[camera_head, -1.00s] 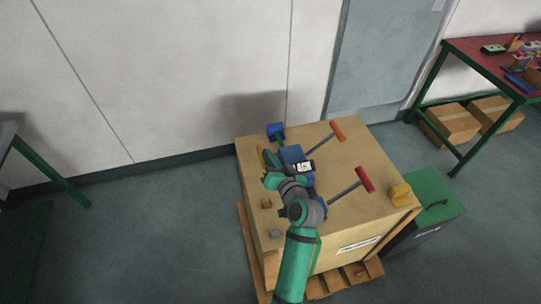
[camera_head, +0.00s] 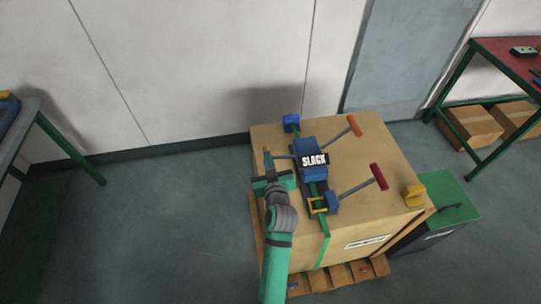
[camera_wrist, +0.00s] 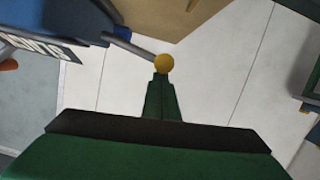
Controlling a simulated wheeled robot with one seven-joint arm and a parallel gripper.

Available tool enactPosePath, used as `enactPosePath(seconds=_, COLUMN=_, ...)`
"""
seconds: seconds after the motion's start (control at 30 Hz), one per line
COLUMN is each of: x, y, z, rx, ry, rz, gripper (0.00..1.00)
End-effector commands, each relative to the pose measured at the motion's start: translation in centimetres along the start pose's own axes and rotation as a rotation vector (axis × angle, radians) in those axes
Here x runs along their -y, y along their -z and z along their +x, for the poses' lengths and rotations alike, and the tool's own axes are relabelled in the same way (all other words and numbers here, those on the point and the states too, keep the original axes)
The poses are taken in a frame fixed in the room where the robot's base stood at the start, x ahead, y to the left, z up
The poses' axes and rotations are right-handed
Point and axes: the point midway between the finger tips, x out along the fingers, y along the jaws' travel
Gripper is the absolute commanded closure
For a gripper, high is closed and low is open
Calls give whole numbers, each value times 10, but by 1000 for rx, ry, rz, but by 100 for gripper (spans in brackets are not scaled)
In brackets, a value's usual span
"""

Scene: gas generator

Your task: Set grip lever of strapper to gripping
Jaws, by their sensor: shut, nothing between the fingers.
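My gripper (camera_head: 268,162) is shut and empty beside the strapper's left side. In the wrist view its fingertips (camera_wrist: 161,80) are at the knob and overlap its lower edge; I cannot tell whether they touch. No label names the grip lever.
The crate (camera_head: 385,150) stands on a pallet (camera_head: 340,277). A green strap (camera_head: 323,250) hangs down its front. A yellow block (camera_head: 414,195) sits on its right corner. A green box (camera_head: 450,197) stands right of it. The wall is behind; floor to the left is clear.

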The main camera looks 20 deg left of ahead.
Motion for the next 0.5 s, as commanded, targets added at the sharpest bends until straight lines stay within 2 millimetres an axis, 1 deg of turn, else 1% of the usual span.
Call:
enactPosePath(seconds=0.2, x=2, y=-4, z=1, rx=1, ry=-9, rz=-36, gripper=100)
enactPosePath(seconds=0.5, x=2, y=-4, z=1, rx=0, ry=-10, rz=-40, gripper=100)
